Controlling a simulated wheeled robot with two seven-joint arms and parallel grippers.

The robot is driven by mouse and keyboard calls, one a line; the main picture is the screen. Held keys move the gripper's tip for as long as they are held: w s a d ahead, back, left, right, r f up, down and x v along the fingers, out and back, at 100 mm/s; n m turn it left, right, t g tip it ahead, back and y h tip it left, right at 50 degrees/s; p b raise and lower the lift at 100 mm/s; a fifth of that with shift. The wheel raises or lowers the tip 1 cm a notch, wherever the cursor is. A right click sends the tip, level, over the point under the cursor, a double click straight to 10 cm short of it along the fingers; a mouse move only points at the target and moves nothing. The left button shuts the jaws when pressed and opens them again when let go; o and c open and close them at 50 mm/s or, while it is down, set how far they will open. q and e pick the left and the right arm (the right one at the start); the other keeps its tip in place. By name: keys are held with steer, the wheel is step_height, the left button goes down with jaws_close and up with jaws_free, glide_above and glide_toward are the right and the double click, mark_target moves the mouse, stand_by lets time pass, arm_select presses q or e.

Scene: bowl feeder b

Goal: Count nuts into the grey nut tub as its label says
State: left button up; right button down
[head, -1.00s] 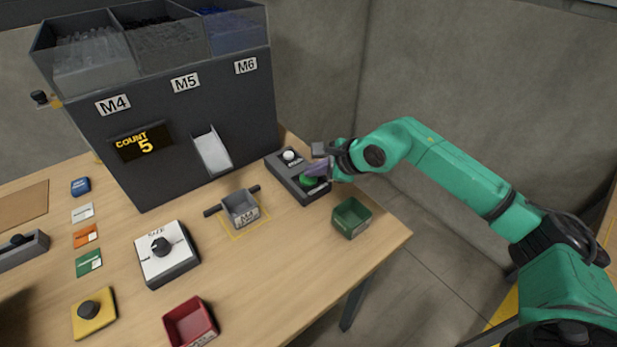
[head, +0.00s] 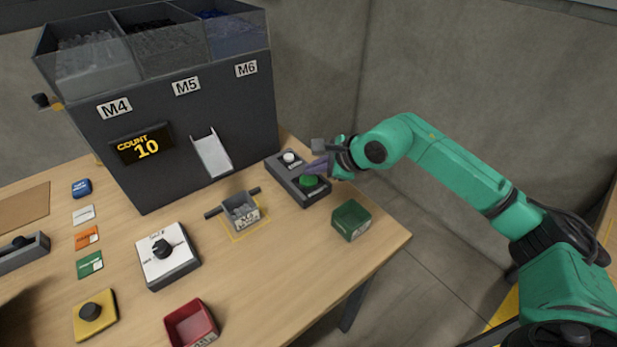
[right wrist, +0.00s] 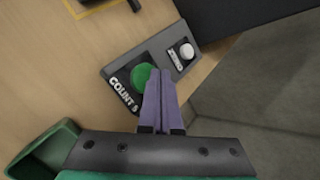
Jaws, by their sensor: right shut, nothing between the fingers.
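The grey nut tub (head: 243,213) stands in a yellow outline below the chute, with nuts in it; its label is too small to read surely. The feeder (head: 190,120) has bins marked M4, M5 and M6, and its display (head: 142,145) reads COUNT 10. The button box (head: 297,180) has a green button (head: 309,181), labelled COUNT 5 in the right wrist view (right wrist: 144,76), and a white button (head: 289,157). My right gripper (head: 318,168) is shut and empty, its purple fingertips at the green button; I cannot tell whether they touch it. My left gripper is not in view.
A green tub (head: 351,220) stands near the table's right edge and a red tub (head: 191,324) at the front. A white dial box (head: 167,255) and a yellow knob block (head: 95,315) stand left. Coloured cards (head: 87,238) lie farther left.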

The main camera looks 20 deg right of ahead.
mark_target(313, 181)
steer(key=shift+r+p, duration=1.5)
steer(key=shift+r, duration=1.05)
steer(key=shift+f, duration=0.1)
